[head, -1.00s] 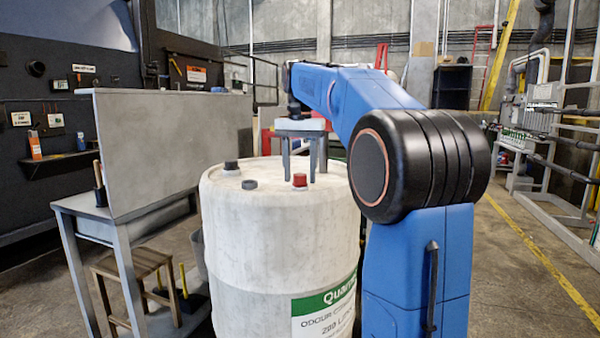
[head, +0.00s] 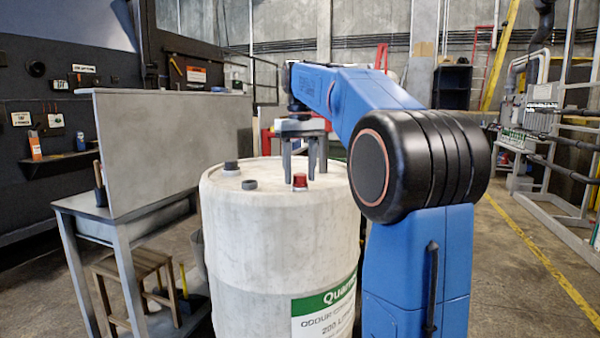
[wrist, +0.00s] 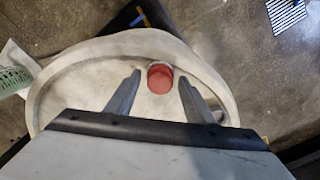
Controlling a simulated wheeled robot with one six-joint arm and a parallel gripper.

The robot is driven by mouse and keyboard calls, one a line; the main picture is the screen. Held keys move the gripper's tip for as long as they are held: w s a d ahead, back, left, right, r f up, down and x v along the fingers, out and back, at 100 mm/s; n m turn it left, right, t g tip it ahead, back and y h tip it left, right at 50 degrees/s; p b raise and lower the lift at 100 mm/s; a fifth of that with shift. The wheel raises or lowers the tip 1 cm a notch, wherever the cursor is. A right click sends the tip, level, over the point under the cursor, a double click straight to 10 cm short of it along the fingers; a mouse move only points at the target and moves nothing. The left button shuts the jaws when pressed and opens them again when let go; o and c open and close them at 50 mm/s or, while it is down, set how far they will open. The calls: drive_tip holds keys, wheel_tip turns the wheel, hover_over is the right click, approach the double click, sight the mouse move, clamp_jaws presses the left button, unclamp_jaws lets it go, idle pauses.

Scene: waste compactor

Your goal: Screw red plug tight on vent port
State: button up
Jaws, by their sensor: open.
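The red plug (head: 300,181) stands on top of the white drum (head: 281,240), near the front edge of its lid. The vent port under it is hidden by the plug. In the wrist view the red plug (wrist: 160,76) shows from above, between the lines of the two fingers and just beyond their tips. My gripper (head: 304,178) points down over the drum top with its fingers spread and empty. In the wrist view my gripper (wrist: 158,76) also shows open, with no finger touching the plug that I can see.
A workbench with a tall grey panel (head: 170,145) stands left of the drum, with a wooden stool (head: 135,275) below.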

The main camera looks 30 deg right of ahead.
drive_tip(key=n, duration=0.6)
drive_tip(key=shift+n, duration=0.3)
drive_tip(key=n, duration=0.5)
drive_tip(key=shift+n, duration=0.4)
drive_tip(key=c, duration=1.1)
drive_tip(key=m, duration=0.5)
drive_tip(key=shift+c, duration=0.3)
drive_tip(key=m, duration=0.5)
